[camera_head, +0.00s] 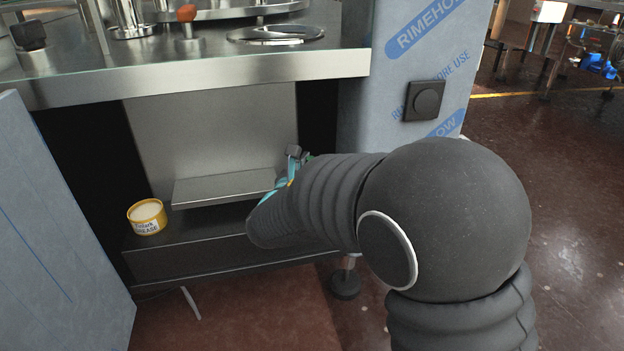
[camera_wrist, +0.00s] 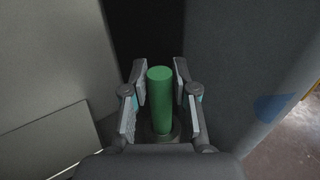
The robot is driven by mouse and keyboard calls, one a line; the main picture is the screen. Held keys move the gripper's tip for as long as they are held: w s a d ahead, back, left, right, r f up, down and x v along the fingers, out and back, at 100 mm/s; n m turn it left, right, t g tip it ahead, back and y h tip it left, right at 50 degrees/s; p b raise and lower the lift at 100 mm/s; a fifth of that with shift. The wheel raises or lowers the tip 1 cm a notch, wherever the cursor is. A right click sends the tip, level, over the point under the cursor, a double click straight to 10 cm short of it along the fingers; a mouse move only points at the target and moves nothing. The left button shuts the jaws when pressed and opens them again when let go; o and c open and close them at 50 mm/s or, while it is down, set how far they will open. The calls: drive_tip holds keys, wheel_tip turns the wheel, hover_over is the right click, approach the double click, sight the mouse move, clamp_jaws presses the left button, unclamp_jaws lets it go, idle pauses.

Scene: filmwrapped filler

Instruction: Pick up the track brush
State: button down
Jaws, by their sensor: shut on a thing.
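The track brush (camera_wrist: 160,98) shows in the wrist view as an upright green cylinder, likely its handle. My gripper (camera_wrist: 160,80) has its two grey fingers on either side of it, shut on it. The lower end of the brush is hidden by the gripper. In the head view my gripper (camera_head: 288,176) is mostly hidden behind my dark arm, beside the right end of the steel ledge under the machine top. Only a sliver of green shows there. I cannot tell whether the brush touches a surface.
A yellow grease tin (camera_head: 147,217) stands on the dark lower shelf (camera_head: 205,232) at left. A steel ledge (camera_head: 222,188) sits behind it. The machine's steel top (camera_head: 200,75) overhangs. A film-wrapped panel (camera_head: 400,60) with a black knob (camera_head: 425,100) stands close on the right.

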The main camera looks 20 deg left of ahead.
wheel_tip(320, 180, up, 7)
drive_tip(key=shift+r+p, duration=0.1)
drive_tip(key=shift+p, duration=0.2)
drive_tip(key=s, duration=1.8)
drive_tip(key=shift+a+b, duration=0.35)
drive_tip(key=shift+b, duration=0.1)
